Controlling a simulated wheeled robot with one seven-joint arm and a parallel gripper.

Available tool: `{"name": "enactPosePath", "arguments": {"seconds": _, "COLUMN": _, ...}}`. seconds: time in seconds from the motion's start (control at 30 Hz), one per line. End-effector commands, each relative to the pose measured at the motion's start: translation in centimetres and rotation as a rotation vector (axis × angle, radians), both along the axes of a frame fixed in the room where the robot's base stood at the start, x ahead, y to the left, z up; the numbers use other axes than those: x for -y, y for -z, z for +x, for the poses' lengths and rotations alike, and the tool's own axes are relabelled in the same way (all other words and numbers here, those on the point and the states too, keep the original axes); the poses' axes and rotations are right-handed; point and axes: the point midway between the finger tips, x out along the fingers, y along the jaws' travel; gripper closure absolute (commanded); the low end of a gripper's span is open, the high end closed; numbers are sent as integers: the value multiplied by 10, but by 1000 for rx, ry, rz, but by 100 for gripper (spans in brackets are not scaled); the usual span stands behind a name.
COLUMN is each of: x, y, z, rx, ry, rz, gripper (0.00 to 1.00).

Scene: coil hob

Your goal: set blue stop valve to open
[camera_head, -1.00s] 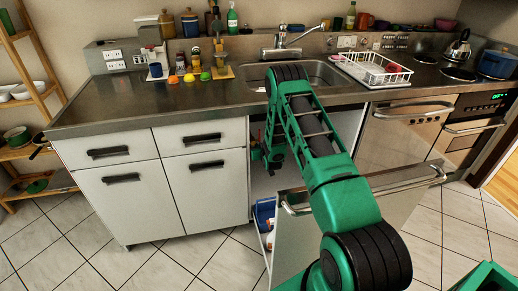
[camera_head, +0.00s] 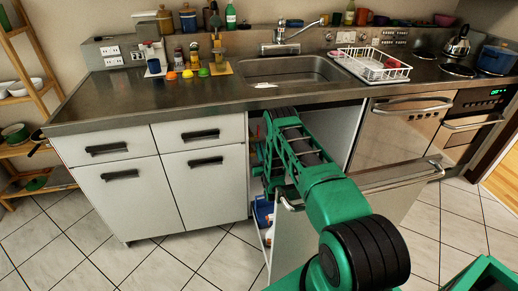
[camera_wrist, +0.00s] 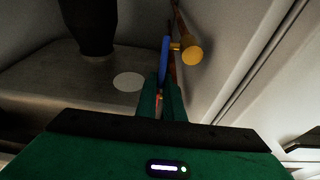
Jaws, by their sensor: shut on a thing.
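The blue stop valve handle (camera_wrist: 165,58) is a narrow blue lever in the upper middle of the wrist view. It sits beside a round brass fitting (camera_wrist: 192,53) on a pipe. My gripper (camera_wrist: 160,84) has its green fingers shut on the lever's near end. In the head view, my green arm reaches into the open cabinet under the sink (camera_head: 300,72). The valve cannot be made out there, and the fingertips are hidden.
A dark vertical cylinder (camera_wrist: 92,28) stands left of the valve. Closed white cabinets (camera_head: 130,195) lie to the left.

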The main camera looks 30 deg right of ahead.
Motion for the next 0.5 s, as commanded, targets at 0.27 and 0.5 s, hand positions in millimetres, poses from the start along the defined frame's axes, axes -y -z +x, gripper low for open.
{"name": "enactPosePath", "arguments": {"seconds": 0.27, "x": -1, "y": 7, "z": -6, "rx": 103, "ry": 1, "rz": -29, "gripper": 100}}
{"name": "enactPosePath", "arguments": {"seconds": 0.5, "x": -2, "y": 8, "z": -7, "rx": 131, "ry": 1, "rz": -37, "gripper": 100}}
